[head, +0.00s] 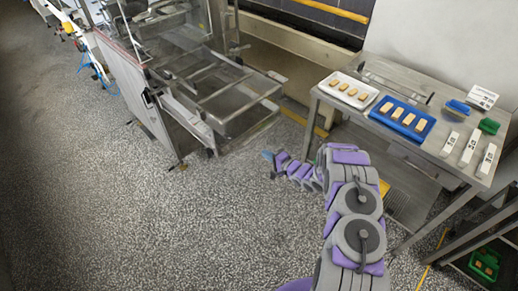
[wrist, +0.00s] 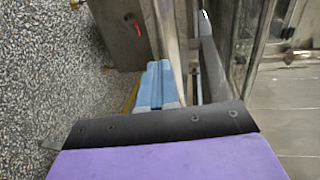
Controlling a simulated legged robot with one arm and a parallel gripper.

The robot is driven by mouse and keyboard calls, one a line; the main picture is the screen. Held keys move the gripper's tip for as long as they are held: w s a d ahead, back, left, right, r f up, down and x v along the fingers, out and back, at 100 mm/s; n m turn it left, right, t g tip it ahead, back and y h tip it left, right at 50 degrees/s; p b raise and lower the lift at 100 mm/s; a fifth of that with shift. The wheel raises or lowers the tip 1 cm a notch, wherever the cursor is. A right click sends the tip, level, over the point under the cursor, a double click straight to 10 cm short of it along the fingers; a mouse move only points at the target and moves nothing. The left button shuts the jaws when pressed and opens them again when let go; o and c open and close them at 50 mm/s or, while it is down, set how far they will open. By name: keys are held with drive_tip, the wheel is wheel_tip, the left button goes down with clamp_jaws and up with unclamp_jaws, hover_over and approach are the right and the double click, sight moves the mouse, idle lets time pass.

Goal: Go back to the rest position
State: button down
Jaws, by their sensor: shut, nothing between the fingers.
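My arm, purple and grey, reaches up from the bottom right in the head view. My gripper (head: 267,155) is at its far end, low over the speckled floor, between the metal machine frame and the steel table. In the wrist view my gripper (wrist: 159,84) shows two blue fingers pressed together with nothing between them.
A green crate (head: 484,266) sits lower right. Floor at left is clear.

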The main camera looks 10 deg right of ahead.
drive_tip(key=s+d+r+n+g+h, duration=0.1)
drive_tip(key=d+r+n+g+h, duration=0.15)
drive_tip(key=d+r+h, duration=0.75)
drive_tip(key=s+d+r+n+g+h, duration=0.1)
drive_tip(key=s+r, duration=0.4)
drive_tip(key=r, duration=0.2)
drive_tip(key=s+d+r+n+g, duration=0.1)
drive_tip(key=s+r+g, duration=0.1)
drive_tip(key=s+r, duration=0.35)
drive_tip(key=s+a+r+n+g, duration=0.2)
drive_tip(key=s+a+r+g, duration=0.1)
drive_tip(key=s, duration=1.1)
drive_tip(key=s+a+r+n+g+y, duration=0.1)
drive_tip(key=s+a+r, duration=0.5)
drive_tip(key=s, duration=0.9)
drive_tip(key=s+a+r+n+g, duration=0.3)
drive_tip(key=s+a+r+g, duration=0.2)
drive_tip(key=s, duration=0.9)
drive_tip(key=shift+s+a+y+p, duration=0.2)
drive_tip(key=shift+a+y+p, duration=0.1)
drive_tip(key=shift+a+y, duration=0.15)
